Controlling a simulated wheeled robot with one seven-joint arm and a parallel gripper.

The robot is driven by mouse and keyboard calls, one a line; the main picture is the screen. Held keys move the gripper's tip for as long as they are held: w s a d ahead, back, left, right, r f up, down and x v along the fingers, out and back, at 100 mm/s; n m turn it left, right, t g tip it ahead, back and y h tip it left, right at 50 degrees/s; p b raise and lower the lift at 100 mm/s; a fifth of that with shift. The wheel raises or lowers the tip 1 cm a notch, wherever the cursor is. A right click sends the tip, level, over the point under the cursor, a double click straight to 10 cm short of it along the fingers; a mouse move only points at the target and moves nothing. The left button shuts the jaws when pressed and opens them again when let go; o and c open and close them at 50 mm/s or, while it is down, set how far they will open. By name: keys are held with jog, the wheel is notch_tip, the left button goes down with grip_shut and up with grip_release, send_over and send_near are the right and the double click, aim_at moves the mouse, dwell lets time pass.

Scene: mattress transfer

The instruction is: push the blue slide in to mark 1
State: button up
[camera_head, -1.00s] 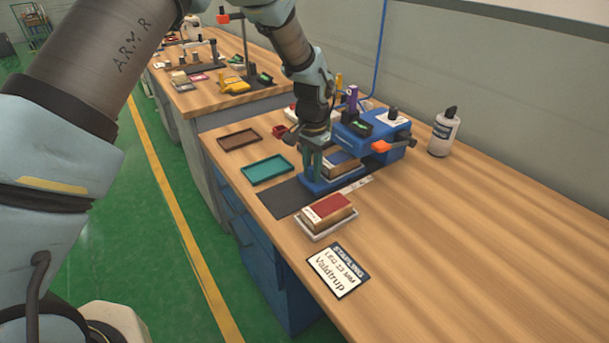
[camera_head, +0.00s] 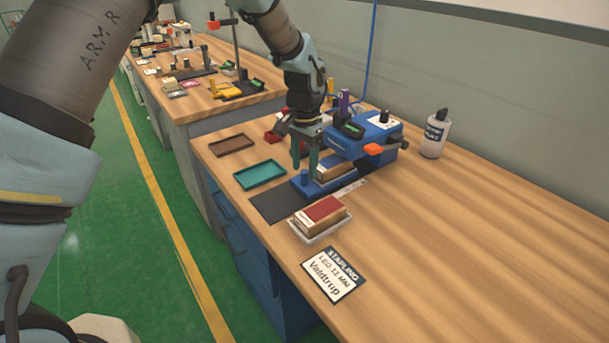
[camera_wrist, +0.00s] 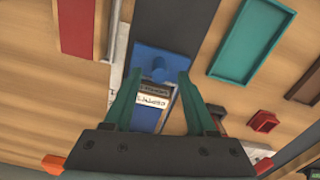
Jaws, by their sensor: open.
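The blue slide (camera_head: 310,187) lies on the bench in front of the blue stapling machine (camera_head: 368,137). It has a round blue knob (camera_wrist: 158,72) near its outer end and carries a paper stack (camera_head: 334,171). My gripper (camera_head: 304,174) is open above the outer end of the slide. In the wrist view its two green fingers stand apart, one on each side of the knob in the picture; I cannot tell whether they touch it. A pale scale strip (camera_head: 349,189) runs beside the slide; its marks are too small to read.
A red-topped stack on a white tray (camera_head: 318,235) stands at the front. A teal tray (camera_head: 260,174) and a brown tray (camera_head: 231,145) lie left. A label card (camera_head: 334,275) and a white bottle (camera_head: 435,135) stay clear of the slide. The right bench is free.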

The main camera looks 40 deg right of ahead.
notch_tip(320, 180, up, 8)
jog(key=shift+f+b, duration=0.1)
jog(key=shift+b, duration=0.6)
jog(key=w+a+r+n, duration=0.1)
jog(key=w+a+n, duration=0.35)
jog(key=a, duration=0.75)
jog(key=w+a+r+n, duration=0.1)
jog(key=w+a+n, duration=0.35)
jog(key=a, duration=0.75)
jog(key=s+a+n, duration=0.2)
jog(key=a+n, duration=0.1)
jog(key=a, duration=0.9)
jog(key=s+a+n+t, duration=0.1)
jog(key=s+a+n, duration=0.2)
jog(key=a, duration=0.9)
jog(key=shift+a+f+t, duration=0.15)
jog(key=shift+f+t, duration=0.15)
jog(key=shift+f, duration=0.05)
